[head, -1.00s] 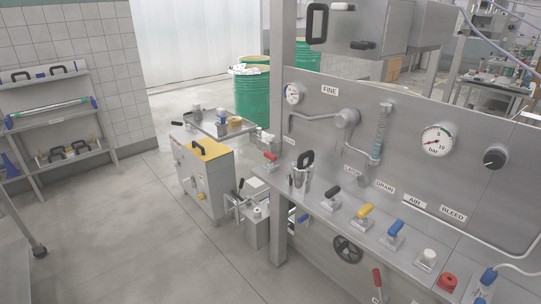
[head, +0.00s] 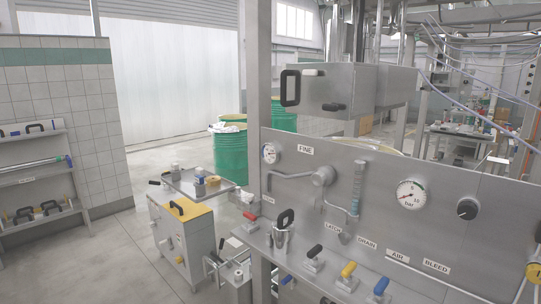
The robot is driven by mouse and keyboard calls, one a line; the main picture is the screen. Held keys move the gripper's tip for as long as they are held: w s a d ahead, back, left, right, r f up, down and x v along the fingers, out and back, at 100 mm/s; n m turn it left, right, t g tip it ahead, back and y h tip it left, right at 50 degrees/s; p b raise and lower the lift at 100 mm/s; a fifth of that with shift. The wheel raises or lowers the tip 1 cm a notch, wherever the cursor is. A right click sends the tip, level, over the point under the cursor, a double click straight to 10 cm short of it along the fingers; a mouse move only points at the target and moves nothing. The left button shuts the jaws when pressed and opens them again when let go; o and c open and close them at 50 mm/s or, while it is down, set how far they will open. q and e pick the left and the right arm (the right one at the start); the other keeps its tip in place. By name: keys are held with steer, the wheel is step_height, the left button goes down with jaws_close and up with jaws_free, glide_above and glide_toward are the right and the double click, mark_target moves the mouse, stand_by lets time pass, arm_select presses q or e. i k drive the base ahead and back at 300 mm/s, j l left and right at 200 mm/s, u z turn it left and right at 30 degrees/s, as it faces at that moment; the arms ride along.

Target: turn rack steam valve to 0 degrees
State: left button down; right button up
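A grey steel rack panel (head: 300,175) stands at the right, with several lever valves along its ledge. A red-handled lever (head: 251,216) is at the left of the ledge. A black-handled lever (head: 315,252), a yellow-handled lever (head: 348,270) and a blue-handled lever (head: 381,286) follow to the right. The labels I can read are FINE, LATCH, DRAIN, AIR and BLEED. I see no label for steam, so I cannot tell which handle is the steam valve or its angle. Neither of my grippers is in view.
A cabinet with a yellow top (head: 187,211) stands left of the rack, beside a small tray table (head: 184,186). Green drums (head: 230,157) stand behind. A wall shelf (head: 38,178) is at the far left. The floor (head: 110,255) between shelf and cabinet is clear.

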mark_target(249, 215)
steer(key=z, duration=0.3)
steer(key=i+j+z, duration=0.1)
steer(key=z, duration=0.3)
steer(key=i+j+z, duration=0.1)
steer(key=j+z, duration=0.4)
steer(key=z, duration=0.3)
steer(key=j+z, duration=0.5)
steer(key=j, duration=0.55)
